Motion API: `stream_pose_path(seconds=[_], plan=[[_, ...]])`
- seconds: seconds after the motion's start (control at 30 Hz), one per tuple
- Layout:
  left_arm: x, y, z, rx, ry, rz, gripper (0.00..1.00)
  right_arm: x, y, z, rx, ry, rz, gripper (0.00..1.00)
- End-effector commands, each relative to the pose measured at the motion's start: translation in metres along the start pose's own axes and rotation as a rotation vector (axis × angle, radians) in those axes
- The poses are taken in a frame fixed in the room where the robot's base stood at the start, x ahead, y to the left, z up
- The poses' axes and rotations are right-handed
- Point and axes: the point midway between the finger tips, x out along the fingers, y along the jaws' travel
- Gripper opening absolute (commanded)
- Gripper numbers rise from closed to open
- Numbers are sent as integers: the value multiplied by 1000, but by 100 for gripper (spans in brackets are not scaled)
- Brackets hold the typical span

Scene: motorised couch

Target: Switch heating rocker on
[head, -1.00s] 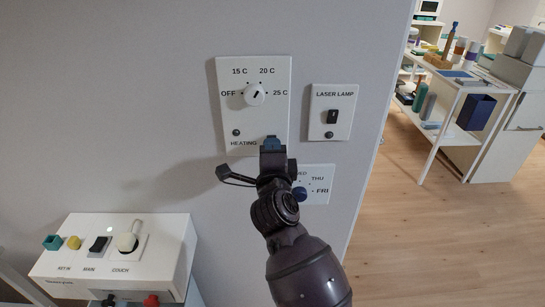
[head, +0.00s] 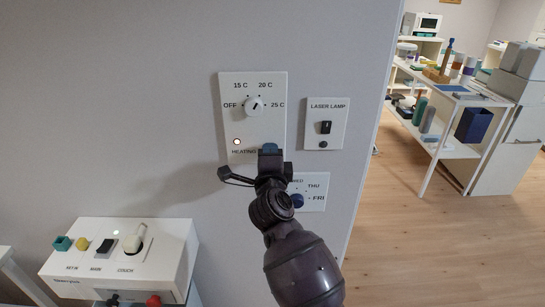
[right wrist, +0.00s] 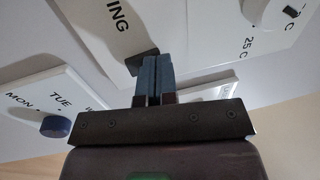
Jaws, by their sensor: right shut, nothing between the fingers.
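The white heating panel (head: 235,125) is on the wall, with a round temperature knob (head: 254,105) and a small lamp (head: 236,142) that glows white. The dark heating rocker (right wrist: 140,61) shows partly in the right wrist view, at the fingertips; in the head view the gripper hides it. My right gripper (head: 270,149) is shut and empty at the panel's lower right; its blue fingertips (right wrist: 156,76) are at the rocker, touching or very close. My left gripper is not in view.
A laser lamp panel (head: 335,110) with its own rocker is to the right. A weekday dial panel (head: 316,190) is below, partly behind my right arm. A white couch control box (head: 150,262) stands lower left. Shelves (head: 455,150) stand far right beyond the wall edge.

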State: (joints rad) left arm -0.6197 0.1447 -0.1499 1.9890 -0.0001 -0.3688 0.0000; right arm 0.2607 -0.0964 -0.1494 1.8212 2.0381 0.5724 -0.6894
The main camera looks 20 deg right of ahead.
Motion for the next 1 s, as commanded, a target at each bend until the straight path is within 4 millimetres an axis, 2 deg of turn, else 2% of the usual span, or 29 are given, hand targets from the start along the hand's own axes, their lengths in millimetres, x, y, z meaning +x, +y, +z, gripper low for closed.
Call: stream_pose_path(seconds=[0.17,0.27,0.47,0.7,0.83,1.0], plan=[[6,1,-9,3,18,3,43,-4,2,0,-1,0,3,0],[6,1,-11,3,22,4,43,-13,2,0,0,0,4,0],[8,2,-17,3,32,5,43,-46,1,-1,1,-1,3,0],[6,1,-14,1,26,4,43,-87,0,-2,2,0,1,0],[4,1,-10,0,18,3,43,-102,-1,-1,1,0,-1,0],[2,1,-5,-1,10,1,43,-111,-2,-2,0,0,-2,0]])
